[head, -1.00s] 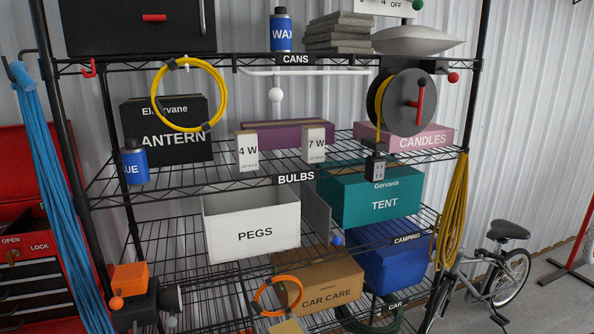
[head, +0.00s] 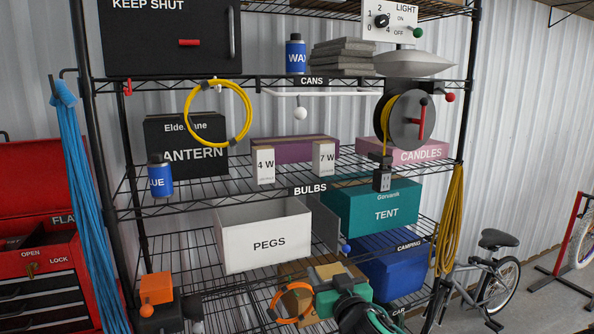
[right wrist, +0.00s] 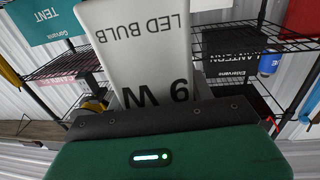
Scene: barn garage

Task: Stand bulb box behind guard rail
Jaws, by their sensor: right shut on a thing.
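A white bulb box (right wrist: 140,50) marked "LED BULB 9 W" fills the middle of the right wrist view, its print upside down there. My right gripper (right wrist: 160,118) is shut on it. In the head view my right gripper (head: 332,278) is low, in front of the car care box, and the held box is hard to make out. Two white bulb boxes, "4 W" (head: 265,165) and "7 W" (head: 323,158), stand apart on the BULBS shelf (head: 225,198). A white bar (head: 345,94) with a white knob (head: 300,113) hangs under the CANS shelf; I cannot tell if it is the guard rail. My left gripper is not in view.
A blue can (head: 159,180) and the lantern box (head: 186,145) stand left on the BULBS shelf. A yellow hoop (head: 249,110) and a cable reel (head: 410,121) hang in front. The pegs bin (head: 265,242) and tent box (head: 375,210) are below. Bare wire shows between the bulb boxes.

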